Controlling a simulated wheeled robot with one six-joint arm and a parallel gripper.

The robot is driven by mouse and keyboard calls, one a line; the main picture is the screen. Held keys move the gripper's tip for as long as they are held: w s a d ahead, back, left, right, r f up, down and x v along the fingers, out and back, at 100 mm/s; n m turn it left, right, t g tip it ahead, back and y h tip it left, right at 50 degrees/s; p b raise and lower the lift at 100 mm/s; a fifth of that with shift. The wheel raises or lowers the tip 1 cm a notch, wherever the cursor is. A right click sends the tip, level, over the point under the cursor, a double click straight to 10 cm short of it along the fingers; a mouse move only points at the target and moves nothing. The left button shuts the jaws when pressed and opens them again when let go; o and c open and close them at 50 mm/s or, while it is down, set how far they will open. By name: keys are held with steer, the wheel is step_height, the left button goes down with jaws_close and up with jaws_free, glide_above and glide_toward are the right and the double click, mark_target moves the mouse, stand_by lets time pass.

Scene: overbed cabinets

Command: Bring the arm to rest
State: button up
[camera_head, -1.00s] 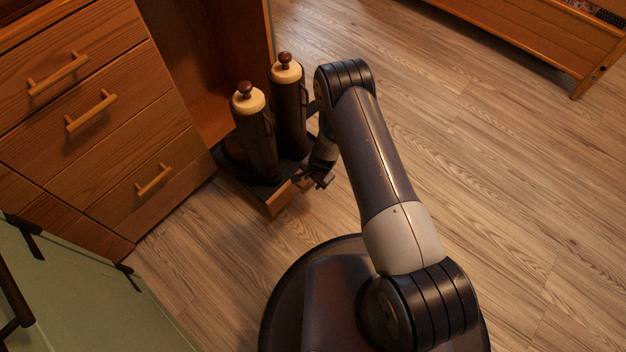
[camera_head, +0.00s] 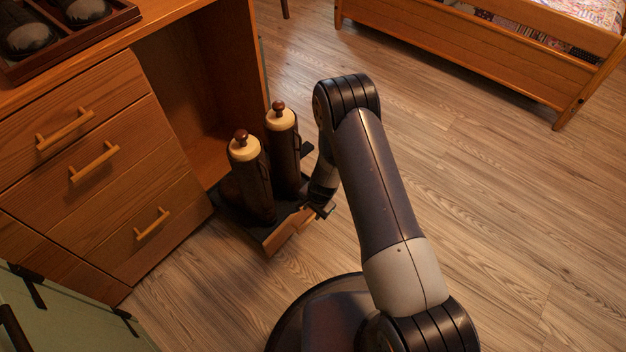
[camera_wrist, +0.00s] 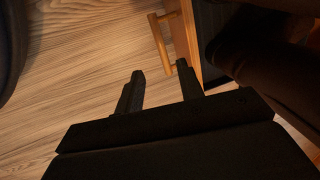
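My arm (camera_head: 382,185) reaches forward and bends down over the floor. My gripper (camera_head: 322,210) is low, beside the front of a pulled-out drawer (camera_head: 286,233). In the wrist view my gripper (camera_wrist: 160,82) has its two fingers apart with nothing between them. The drawer's handle (camera_wrist: 160,44) lies just beyond the fingertips, apart from them. Two dark bottles with cream tops and brown knobs, a left one (camera_head: 252,180) and a right one (camera_head: 283,150), stand upright in the drawer.
A wooden desk with closed drawers (camera_head: 95,165) stands at left. A tray (camera_head: 100,45) with dark round things lies on its top. A green cabinet (camera_head: 60,310) is at the lower left. A wooden bed (camera_head: 470,60) is at the back. The floor at right is clear.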

mark_target(307, 223)
steer(key=f+b, duration=0.1)
steer(key=f, duration=0.2)
steer(key=a+f+b, duration=0.1)
steer(key=f, duration=0.2)
steer(key=w+f+b, duration=0.1)
steer(key=f, duration=0.3)
steer(key=shift+a+b, duration=0.3)
steer(key=shift+w+f, duration=0.15)
steer(key=shift+f, duration=0.1)
steer(key=shift+w+a, duration=0.1)
steer(key=shift+a, duration=0.05)
